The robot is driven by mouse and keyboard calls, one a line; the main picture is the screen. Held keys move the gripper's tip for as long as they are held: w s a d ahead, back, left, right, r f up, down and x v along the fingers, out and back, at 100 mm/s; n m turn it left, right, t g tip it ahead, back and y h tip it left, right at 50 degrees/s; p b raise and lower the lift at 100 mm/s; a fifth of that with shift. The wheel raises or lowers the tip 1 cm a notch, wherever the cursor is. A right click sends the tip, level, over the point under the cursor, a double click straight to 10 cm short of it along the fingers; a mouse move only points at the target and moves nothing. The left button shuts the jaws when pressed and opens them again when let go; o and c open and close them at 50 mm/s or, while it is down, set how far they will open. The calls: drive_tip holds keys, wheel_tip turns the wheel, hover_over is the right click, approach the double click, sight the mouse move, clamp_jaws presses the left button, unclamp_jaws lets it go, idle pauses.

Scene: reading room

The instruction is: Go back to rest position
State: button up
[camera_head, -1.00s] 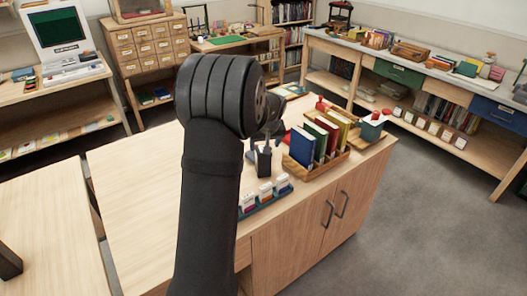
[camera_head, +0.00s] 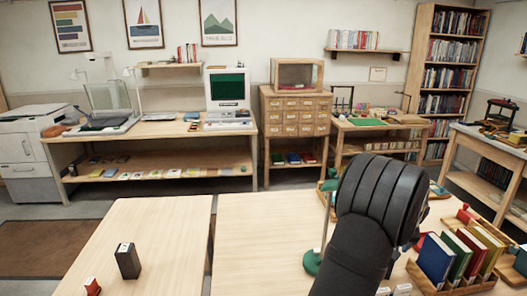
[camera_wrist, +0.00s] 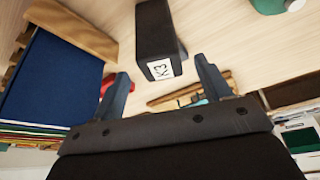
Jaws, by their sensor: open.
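My arm (camera_head: 365,225) reaches over the right-hand wooden table in the head view, and it hides my gripper there. In the wrist view my gripper (camera_wrist: 161,68) is open, with its two dark fingers apart. A black block (camera_wrist: 153,28) labelled K3 stands on the pale wood just beyond the fingertips. It lies between the two fingers in the picture, and the fingers do not grip it. I cannot tell the exact gap. No rest position is marked in either view.
A wooden rack (camera_wrist: 75,28) with a blue book (camera_wrist: 50,80) is close to my gripper; its books (camera_head: 436,257) show in the head view. A green-based stand (camera_head: 312,262) is left of my arm. Another black block (camera_head: 127,262) stands on the left table, otherwise mostly bare.

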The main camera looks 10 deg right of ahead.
drive_tip(key=x, duration=0.8)
drive_tip(key=shift+r, duration=2.1)
